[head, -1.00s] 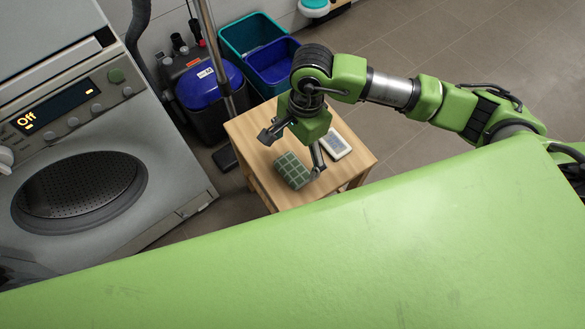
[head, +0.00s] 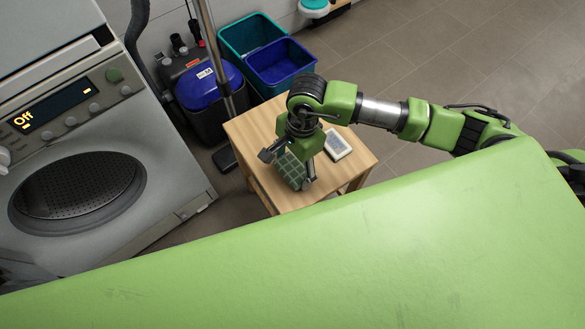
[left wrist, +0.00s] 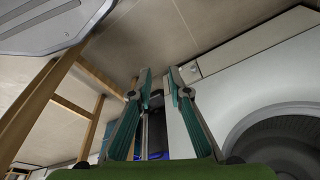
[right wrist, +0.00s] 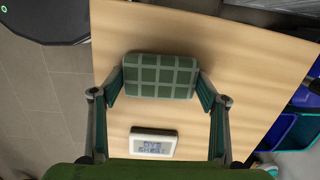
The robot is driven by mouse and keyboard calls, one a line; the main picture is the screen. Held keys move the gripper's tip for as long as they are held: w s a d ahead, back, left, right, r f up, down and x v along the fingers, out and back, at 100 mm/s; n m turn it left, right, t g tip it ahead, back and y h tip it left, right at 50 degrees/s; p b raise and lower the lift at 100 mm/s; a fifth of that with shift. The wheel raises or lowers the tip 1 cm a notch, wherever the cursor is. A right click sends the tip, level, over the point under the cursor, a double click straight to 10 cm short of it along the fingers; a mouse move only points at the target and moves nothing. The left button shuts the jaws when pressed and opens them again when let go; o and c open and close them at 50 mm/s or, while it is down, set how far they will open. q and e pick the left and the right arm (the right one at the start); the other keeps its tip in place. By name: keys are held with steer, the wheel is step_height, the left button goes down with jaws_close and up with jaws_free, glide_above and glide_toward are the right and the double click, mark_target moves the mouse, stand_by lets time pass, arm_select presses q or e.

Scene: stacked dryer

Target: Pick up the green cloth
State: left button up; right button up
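The green cloth (head: 292,171) is a folded, checked bundle lying on a small wooden table (head: 245,130). It also shows in the right wrist view (right wrist: 160,77), near the middle of the tabletop. My right gripper (right wrist: 160,88) is open, with one finger at each short side of the cloth. The fingertips are very close to its sides; I cannot tell if they touch. In the head view the right gripper (head: 288,167) hides part of the cloth. My left gripper (left wrist: 160,78) is open and empty in the left wrist view, and is out of the head view.
A white display device (head: 337,146) lies on the table beside the cloth, and shows in the right wrist view (right wrist: 153,143). A dryer (head: 150,190) stands at left. Teal (head: 240,33) and blue (head: 283,62) bins and a blue-topped vacuum (head: 207,85) stand behind the table.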

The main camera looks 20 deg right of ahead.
mark_target(292, 169)
stand_by(0.3)
steer(key=shift+r, duration=0.55)
step_height(292, 169, up, 2)
steer(key=shift+r+p, duration=0.25)
steer(key=shift+p, duration=0.05)
arm_select(q)
steer(key=f, duration=0.2)
steer(key=s+f, duration=0.1)
steer(key=f, duration=0.1)
steer(key=shift+s+p, duration=0.1)
steer(key=shift+p, duration=0.2)
arm_select(e)
steer(key=s+d+r, duration=0.8)
steer(key=s+r, duration=0.1)
steer(key=s, duration=0.2)
steer(key=shift+d+r, duration=0.2)
steer(key=shift+d, duration=0.15)
steer(key=shift+o, duration=0.9)
steer(key=shift+c, duration=0.6)
